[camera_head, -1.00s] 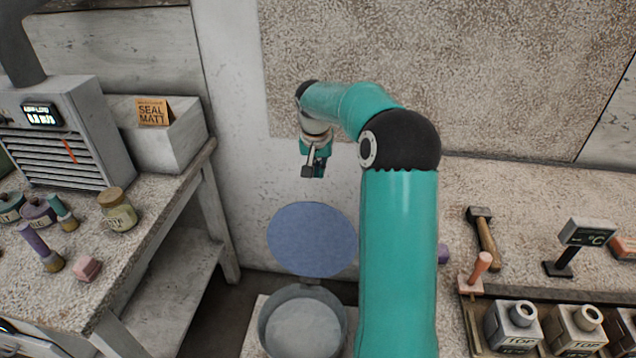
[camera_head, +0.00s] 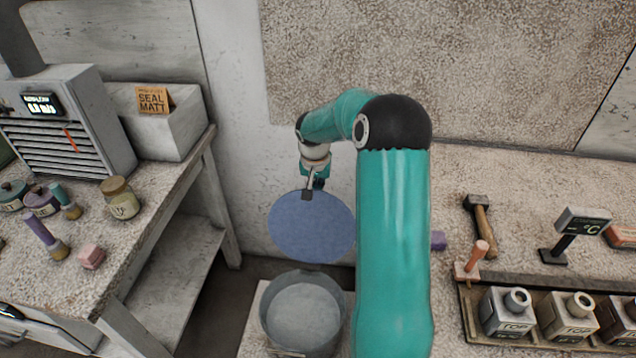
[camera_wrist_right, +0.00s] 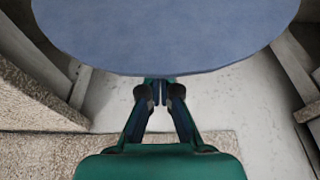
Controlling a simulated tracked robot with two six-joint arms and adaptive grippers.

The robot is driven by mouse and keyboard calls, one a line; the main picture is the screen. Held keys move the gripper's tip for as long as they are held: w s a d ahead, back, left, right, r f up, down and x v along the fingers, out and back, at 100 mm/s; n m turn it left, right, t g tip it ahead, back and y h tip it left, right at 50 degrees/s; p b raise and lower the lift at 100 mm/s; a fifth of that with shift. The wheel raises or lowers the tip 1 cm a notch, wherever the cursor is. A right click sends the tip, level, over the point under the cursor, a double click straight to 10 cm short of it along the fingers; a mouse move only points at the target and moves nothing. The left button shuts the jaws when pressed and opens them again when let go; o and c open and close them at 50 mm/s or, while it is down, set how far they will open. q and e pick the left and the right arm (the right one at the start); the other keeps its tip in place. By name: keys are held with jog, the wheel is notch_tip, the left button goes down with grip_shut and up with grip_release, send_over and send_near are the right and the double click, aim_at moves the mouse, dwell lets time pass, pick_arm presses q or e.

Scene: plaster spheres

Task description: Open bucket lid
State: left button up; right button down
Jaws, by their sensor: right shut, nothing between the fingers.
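The bucket (camera_head: 303,341) is a round grey metal pail, low between the two benches. Its inside shows from above, with a pale grey surface in it. The blue round lid (camera_head: 311,228) stands raised, near upright, at the bucket's far rim. My right gripper (camera_head: 312,192) is shut and empty at the lid's top edge; I cannot tell whether it touches. In the right wrist view the lid (camera_wrist_right: 165,30) fills the top, and the closed fingertips (camera_wrist_right: 159,88) sit just below its edge. My left gripper is not in view.
The left bench holds a jar (camera_head: 119,198), small bottles and a box with a seal matt card (camera_head: 154,99). The right bench holds a hammer (camera_head: 481,225) and a rack of square bottles (camera_head: 506,312). The wall is close behind the lid.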

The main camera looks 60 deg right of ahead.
jog(key=a+b, duration=0.2)
jog(key=s+a+r+b, duration=0.1)
jog(key=shift+s+a+r, duration=0.1)
jog(key=shift+a, duration=0.3)
jog(key=shift+a+r+b, duration=0.2)
jog(key=shift+b, duration=0.1)
jog(key=shift+d+r, duration=0.1)
